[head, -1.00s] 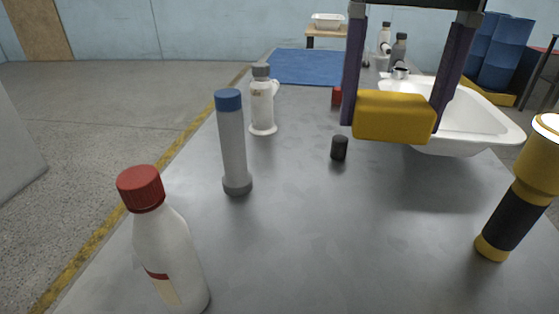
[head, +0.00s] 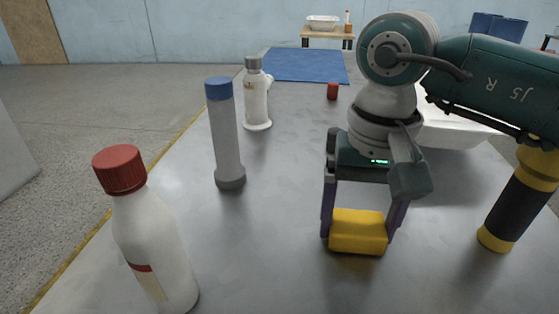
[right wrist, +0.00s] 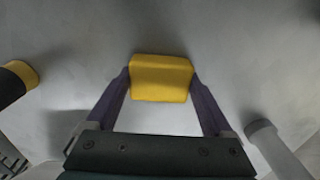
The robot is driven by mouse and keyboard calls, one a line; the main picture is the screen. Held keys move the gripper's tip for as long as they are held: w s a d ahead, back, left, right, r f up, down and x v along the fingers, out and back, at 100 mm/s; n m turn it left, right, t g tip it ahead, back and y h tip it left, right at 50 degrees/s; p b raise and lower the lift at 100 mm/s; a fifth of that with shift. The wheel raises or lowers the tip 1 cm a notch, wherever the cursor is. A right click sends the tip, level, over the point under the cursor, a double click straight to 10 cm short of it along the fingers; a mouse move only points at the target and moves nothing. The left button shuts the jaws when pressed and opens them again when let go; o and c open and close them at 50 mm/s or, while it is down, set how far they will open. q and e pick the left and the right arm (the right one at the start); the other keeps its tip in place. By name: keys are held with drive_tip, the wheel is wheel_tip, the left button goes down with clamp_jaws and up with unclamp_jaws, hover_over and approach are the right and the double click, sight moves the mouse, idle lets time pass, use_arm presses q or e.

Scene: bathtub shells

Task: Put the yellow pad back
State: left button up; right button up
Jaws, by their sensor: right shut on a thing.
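The yellow pad (head: 358,231) is a small block between the purple fingers of my right gripper (head: 360,222). The gripper is shut on it, low over the grey table in the head view. I cannot tell whether the pad touches the table. In the right wrist view the pad (right wrist: 161,78) sits between the two fingertips (right wrist: 161,80). My left gripper is in neither view.
A white bottle with a red cap (head: 150,240), a grey tube with a blue cap (head: 225,135) and a white bottle (head: 257,95) stand at left. A yellow and black torch-like cylinder (head: 515,205) stands at right. A white basin (head: 450,130) is partly hidden behind my arm. A blue mat (head: 305,65) lies at the back.

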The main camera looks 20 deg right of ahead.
sight(359, 221)
drive_tip(key=shift+f, duration=0.2)
drive_tip(key=o, duration=1.1)
drive_tip(key=shift+r, duration=0.1)
drive_tip(key=shift+c, duration=0.2)
drive_tip(key=shift+w+r, duration=0.1)
drive_tip(key=shift+r, duration=0.4)
wheel_tip(359, 221, up, 11)
drive_tip(key=p, duration=0.1)
drive_tip(key=shift+r, duration=0.15)
drive_tip(key=shift+a, duration=0.1)
